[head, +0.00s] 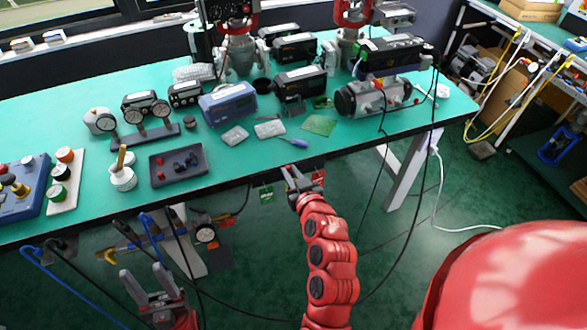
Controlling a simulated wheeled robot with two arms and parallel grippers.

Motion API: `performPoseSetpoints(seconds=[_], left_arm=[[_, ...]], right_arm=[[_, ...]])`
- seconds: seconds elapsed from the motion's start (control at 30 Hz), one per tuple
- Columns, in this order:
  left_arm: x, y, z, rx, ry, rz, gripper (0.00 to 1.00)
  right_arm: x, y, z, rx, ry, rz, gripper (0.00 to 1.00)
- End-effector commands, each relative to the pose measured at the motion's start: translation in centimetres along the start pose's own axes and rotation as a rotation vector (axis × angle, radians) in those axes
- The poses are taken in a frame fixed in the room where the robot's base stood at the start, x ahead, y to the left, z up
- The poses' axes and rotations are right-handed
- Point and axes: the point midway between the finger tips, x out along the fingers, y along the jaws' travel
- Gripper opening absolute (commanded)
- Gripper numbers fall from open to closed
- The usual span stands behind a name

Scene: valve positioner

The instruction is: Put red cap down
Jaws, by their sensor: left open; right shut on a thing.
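My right gripper (304,178) is at the table's front edge, right of the tray, with its fingers pointing toward the table. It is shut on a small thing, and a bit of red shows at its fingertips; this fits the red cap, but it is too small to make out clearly. A dark tray (197,175) lies near the front edge, left of the gripper. It holds several small dark and red pieces (186,161). My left gripper (148,293) is open and empty, low in front of the table, with its fingers apart.
The green table (240,165) has clear surface between the tray and the purple-handled screwdriver (293,142). Gauges (140,117) stand behind the tray. A white pot with a brush (122,176) is left of it. Cables hang in front of the table.

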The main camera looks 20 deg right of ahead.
Motion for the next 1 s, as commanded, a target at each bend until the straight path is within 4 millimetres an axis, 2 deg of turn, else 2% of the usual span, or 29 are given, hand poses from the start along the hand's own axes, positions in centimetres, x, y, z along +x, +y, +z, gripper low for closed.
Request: performPoseSetpoints(seconds=[0.1,0.3,0.43,0.7,1.0], left_arm=[[0.5,0.0,-0.1,0.0,0.0,0.0,0.5],[0.8,0.0,-0.1,0.0,-0.001,0.0,0.5],[0.9,-0.1,-0.2,0.0,0.0,0.0,0.5],[1.3,-0.1,-0.2,0.0,0.0,0.0,0.5],[1.0,-0.1,-0.2,0.0,-0.001,0.0,0.5]], right_arm=[[3.0,1.4,-0.9,0.001,-0.001,0.002,0.0],[6.3,2.6,-1.5,0.0,0.001,0.0,0.0],[7.0,2.8,-1.2,0.001,-0.002,0.0,0.0],[8.0,2.7,2.1,0.0,-0.006,-0.003,0.0],[8.1,2.7,2.3,0.0,-0.002,-0.002,0.0]])
